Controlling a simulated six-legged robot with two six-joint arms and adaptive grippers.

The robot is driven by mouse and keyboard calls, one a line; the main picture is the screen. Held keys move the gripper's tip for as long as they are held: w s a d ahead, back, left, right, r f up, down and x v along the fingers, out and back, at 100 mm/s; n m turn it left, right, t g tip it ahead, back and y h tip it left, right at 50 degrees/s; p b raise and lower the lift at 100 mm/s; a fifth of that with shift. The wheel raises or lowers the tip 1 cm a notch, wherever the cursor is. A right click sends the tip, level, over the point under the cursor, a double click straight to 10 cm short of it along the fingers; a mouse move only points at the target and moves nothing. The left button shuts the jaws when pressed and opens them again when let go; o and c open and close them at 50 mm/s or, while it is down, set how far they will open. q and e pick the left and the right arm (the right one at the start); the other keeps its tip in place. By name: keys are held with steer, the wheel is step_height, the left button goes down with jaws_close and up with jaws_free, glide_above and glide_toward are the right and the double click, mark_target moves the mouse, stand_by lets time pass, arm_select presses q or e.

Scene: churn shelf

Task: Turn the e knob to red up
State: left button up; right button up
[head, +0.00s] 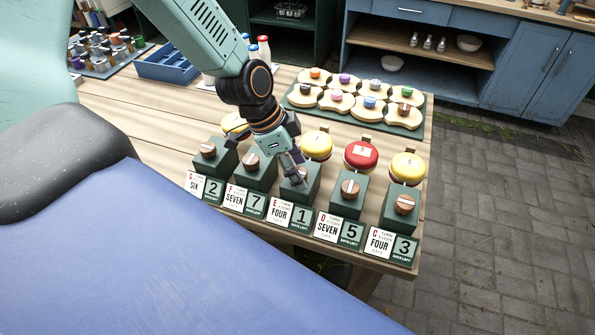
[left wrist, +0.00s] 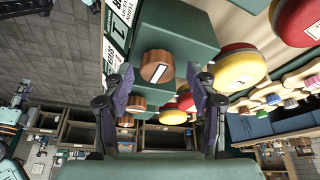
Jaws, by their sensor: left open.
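The e knob is a round wooden knob with a white mark on the middle green box (head: 309,184), whose card reads E, FOUR, 1. In the left wrist view the e knob (left wrist: 157,67) shows clearly between the two finger lines, its white mark slanted. A yellow-topped round lid (head: 317,144) sits behind that box. My left gripper (head: 293,176) is over the e box, fingers toward the knob and partly covering it. My right gripper is not in view.
Similar boxes with knobs stand beside it: the F box (head: 262,174) at left, the D box (head: 343,202) and C box (head: 391,218) at right. The D lid (head: 361,155) is red, the C lid (head: 408,167) yellow. A tray of wooden pieces (head: 424,131) lies behind.

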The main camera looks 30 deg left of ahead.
arm_select(q)
steer(key=shift+s+a+r, duration=0.1)
steer(key=shift+s+a, duration=0.05)
steer(key=shift+s, duration=0.2)
steer(key=shift+w, duration=0.35)
steer(key=c, duration=0.5)
steer(key=shift+s, duration=0.2)
steer(key=c, duration=0.4)
steer(key=shift+c, duration=1.2)
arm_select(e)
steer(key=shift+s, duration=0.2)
